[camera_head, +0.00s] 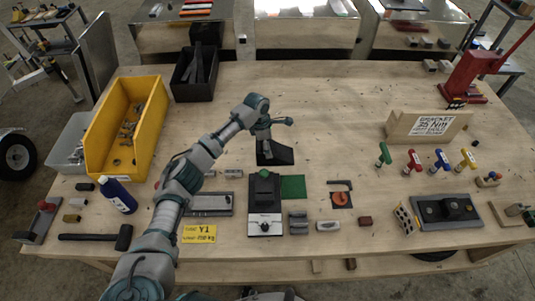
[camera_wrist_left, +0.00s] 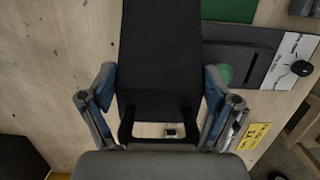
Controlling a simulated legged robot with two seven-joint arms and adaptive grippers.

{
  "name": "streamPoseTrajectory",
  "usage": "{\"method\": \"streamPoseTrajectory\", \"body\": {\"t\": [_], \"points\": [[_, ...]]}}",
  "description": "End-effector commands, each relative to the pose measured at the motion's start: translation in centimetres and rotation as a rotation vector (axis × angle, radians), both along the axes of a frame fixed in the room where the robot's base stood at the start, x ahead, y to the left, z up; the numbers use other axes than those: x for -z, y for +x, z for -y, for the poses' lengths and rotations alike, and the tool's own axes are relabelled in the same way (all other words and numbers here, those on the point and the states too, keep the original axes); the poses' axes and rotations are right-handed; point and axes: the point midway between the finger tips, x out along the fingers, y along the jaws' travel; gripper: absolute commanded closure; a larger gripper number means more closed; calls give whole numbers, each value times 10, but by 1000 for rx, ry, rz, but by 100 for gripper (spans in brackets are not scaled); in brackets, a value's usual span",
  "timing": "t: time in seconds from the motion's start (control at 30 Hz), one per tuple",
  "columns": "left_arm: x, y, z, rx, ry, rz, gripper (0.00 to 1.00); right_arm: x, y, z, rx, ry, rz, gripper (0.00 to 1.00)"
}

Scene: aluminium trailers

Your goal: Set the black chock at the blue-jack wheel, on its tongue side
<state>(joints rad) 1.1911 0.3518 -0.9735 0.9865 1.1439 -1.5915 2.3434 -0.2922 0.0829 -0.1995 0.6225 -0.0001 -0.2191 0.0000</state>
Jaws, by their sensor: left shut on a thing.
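My left gripper (camera_head: 264,134) is over the middle of the wooden bench, shut on a black chock (camera_head: 275,154). In the left wrist view the chock (camera_wrist_left: 160,50) is a long dark block between the two fingers of the left gripper (camera_wrist_left: 160,92), with two prongs and a gap at its near end. I cannot tell whether it touches the bench top. A wheel with a dark tyre (camera_head: 17,153) stands on the floor at the far left, cut by the picture edge. No blue jack can be made out beside it. My right gripper is not in view.
The bench (camera_head: 330,100) has clear wood behind and right of the chock. A yellow bin (camera_head: 150,115) and a black bin (camera_head: 190,92) stand to its left. Coloured T-handles (camera_head: 413,162) and a red press (camera_head: 468,80) stand at the right. A hammer (camera_head: 124,237) lies front left.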

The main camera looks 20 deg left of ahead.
Motion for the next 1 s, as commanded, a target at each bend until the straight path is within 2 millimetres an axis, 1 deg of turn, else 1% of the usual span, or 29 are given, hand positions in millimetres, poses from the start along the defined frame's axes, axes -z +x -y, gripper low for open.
{"method": "streamPoseTrajectory", "body": {"t": [0.03,0.1,0.2,0.33,0.43,0.57,0.73,0.77,0.8,1.0], "points": [[6,1,-1,-2,-1,0,75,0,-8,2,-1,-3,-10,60],[13,2,-1,-1,-2,-1,75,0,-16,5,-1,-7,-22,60],[21,3,-2,-1,-3,-2,75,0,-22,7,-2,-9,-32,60],[38,3,0,-1,0,-2,75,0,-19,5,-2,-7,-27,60],[51,3,0,-1,0,-1,75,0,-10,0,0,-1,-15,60],[52,3,2,0,-1,1,75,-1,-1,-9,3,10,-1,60],[53,3,1,0,-1,0,75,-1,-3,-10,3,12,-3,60],[54,2,1,-1,1,-1,7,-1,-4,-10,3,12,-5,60],[54,2,0,0,1,-1,0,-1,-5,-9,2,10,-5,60],[54,2,0,-1,-1,-2,0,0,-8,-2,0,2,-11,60]]}}
